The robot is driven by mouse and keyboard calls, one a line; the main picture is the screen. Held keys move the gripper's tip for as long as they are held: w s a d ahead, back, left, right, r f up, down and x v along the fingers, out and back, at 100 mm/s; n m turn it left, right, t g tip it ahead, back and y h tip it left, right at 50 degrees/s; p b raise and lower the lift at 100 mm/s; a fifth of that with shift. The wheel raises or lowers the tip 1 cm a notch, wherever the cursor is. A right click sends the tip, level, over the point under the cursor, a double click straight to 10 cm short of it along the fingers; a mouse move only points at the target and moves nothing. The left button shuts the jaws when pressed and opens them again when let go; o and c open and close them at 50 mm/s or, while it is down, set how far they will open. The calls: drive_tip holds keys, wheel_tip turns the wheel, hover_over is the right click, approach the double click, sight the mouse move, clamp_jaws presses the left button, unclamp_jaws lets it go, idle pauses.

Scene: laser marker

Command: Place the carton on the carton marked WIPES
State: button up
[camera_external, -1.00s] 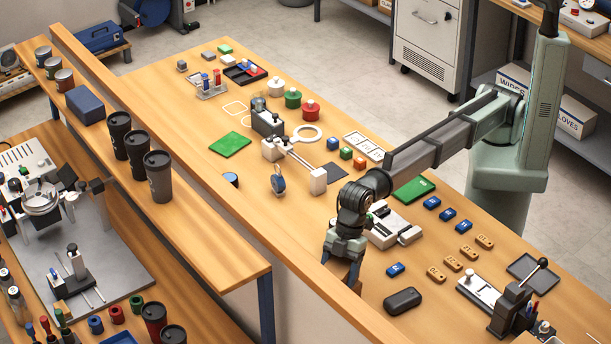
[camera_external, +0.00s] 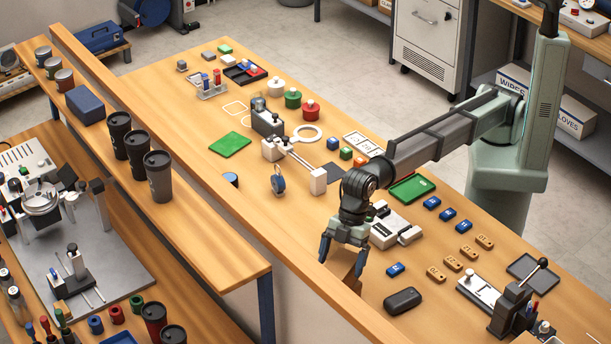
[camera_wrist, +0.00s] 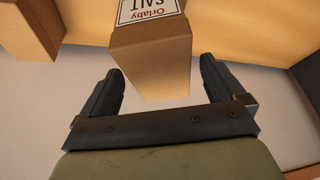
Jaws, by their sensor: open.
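In the external view my gripper (camera_external: 343,260) points down at the near edge of the workbench, open and empty. A brown carton (camera_external: 352,283) shows just below its fingers, mostly hidden by the bench's raised edge. In the wrist view my gripper (camera_wrist: 161,70) has its fingers spread, and the tan carton (camera_wrist: 150,62) with a white label lies between and beyond them. The label is partly cut off by the frame. A carton marked WIPES (camera_external: 512,80) stands on the shelf at the right back, partly hidden by my arm.
A carton marked GLOVES (camera_external: 572,122) stands beside the WIPES carton. Another tan box (camera_wrist: 28,32) is at upper left in the wrist view. On the bench near my gripper are a black case (camera_external: 402,300), a white device (camera_external: 392,228) and blue blocks (camera_external: 395,269).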

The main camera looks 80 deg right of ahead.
drive_tip(key=v, duration=0.8)
drive_tip(key=shift+s+d+r, duration=0.1)
drive_tip(key=shift+d+r, duration=0.05)
drive_tip(key=shift+r, duration=0.1)
